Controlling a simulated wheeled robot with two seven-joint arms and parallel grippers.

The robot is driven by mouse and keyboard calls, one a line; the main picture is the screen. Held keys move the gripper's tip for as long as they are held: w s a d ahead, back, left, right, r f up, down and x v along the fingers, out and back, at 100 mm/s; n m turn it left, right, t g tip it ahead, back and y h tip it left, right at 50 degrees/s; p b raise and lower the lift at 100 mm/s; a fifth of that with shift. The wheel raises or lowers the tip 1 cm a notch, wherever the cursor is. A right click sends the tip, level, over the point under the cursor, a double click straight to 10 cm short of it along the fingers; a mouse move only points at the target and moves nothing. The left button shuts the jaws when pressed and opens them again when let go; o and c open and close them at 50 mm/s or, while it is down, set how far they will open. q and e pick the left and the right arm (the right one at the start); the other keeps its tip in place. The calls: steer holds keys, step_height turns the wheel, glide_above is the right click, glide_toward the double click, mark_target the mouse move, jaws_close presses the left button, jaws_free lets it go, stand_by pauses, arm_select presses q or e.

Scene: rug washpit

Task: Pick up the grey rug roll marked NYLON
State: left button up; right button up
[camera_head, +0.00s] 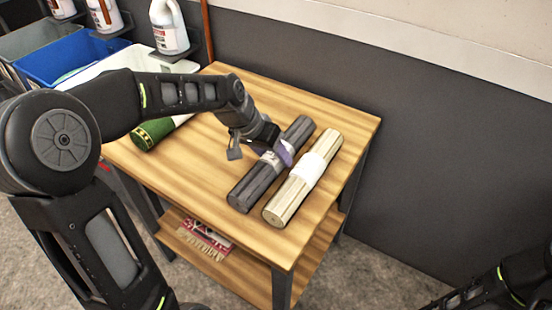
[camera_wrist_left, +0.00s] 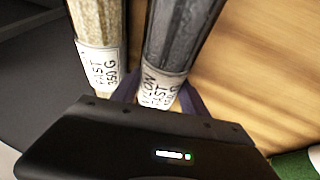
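The dark grey rug roll (camera_head: 255,187) lies on the wooden table, with a pale label band around its middle. In the left wrist view, the grey roll (camera_wrist_left: 180,35) shows partly hidden label text ending in "LON". My left gripper (camera_head: 274,150) is over the roll's middle. Its purple fingers (camera_wrist_left: 160,92) lie on either side of the roll at the label, close against it. Their tips are hidden, and I cannot tell whether they press on it. The roll appears to rest on the table. My right gripper is out of view; part of my right arm shows at the lower right.
A cream roll (camera_head: 323,146) with a white label lies close beside the grey one, on its right. A green roll (camera_head: 153,133) lies at the table's left, partly behind my arm. A blue bin (camera_head: 70,58) and white bottles (camera_head: 168,27) stand beyond. The table's front is clear.

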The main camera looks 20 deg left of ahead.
arm_select(q)
jaws_close()
stand_by(0.3)
steer(key=shift+r, duration=0.15)
step_height(320, 180, up, 10)
steer(key=shift+f+p, duration=0.1)
steer(key=shift+p, duration=0.65)
steer(key=shift+d, duration=0.1)
stand_by(0.3)
